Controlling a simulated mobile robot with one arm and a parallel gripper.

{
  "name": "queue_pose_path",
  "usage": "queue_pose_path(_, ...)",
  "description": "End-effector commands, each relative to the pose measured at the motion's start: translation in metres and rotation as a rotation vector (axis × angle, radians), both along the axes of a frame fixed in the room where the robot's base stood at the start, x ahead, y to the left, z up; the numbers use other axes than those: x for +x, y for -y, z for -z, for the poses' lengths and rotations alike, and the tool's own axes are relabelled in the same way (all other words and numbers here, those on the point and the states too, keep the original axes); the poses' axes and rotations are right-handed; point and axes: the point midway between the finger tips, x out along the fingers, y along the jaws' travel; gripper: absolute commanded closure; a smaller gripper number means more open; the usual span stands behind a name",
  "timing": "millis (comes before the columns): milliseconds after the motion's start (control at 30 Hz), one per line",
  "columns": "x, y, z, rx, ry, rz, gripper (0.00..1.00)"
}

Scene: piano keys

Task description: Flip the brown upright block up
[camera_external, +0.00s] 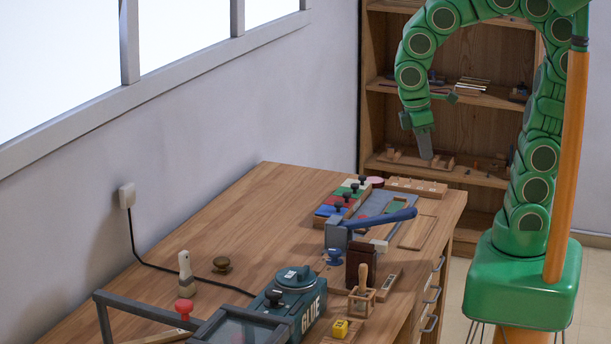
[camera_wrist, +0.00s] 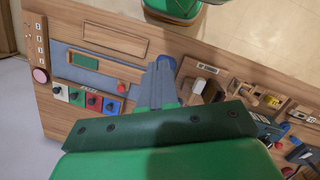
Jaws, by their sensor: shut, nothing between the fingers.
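A dark brown upright block (camera_external: 354,262) stands on the wooden desk, right of centre in the external view, close to a small wooden frame with a handle. My gripper (camera_external: 425,148) hangs above the far right end of the desk, well apart from the block and higher than it. Its grey fingers are shut and empty, pointing down. In the wrist view the shut fingers (camera_wrist: 163,82) lie over the desk near the blue lever.
A blue-handled lever (camera_external: 378,219) rises beside the block. A green glue machine (camera_external: 292,300), a wooden frame (camera_external: 361,301), a yellow cube (camera_external: 340,328) and a blue knob (camera_external: 334,257) stand nearby. Coloured keys (camera_external: 334,211) lie farther back. The desk's left middle has free room.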

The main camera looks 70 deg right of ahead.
Motion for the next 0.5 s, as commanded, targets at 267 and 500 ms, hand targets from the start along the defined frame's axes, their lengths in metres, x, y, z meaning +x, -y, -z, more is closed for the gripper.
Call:
queue_pose_path(267,0.045,-0.054,0.006,-0.027,-0.026,-0.260,1.00)
queue_pose_path(500,0.074,-0.112,0.015,-0.052,-0.046,-0.491,1.00)
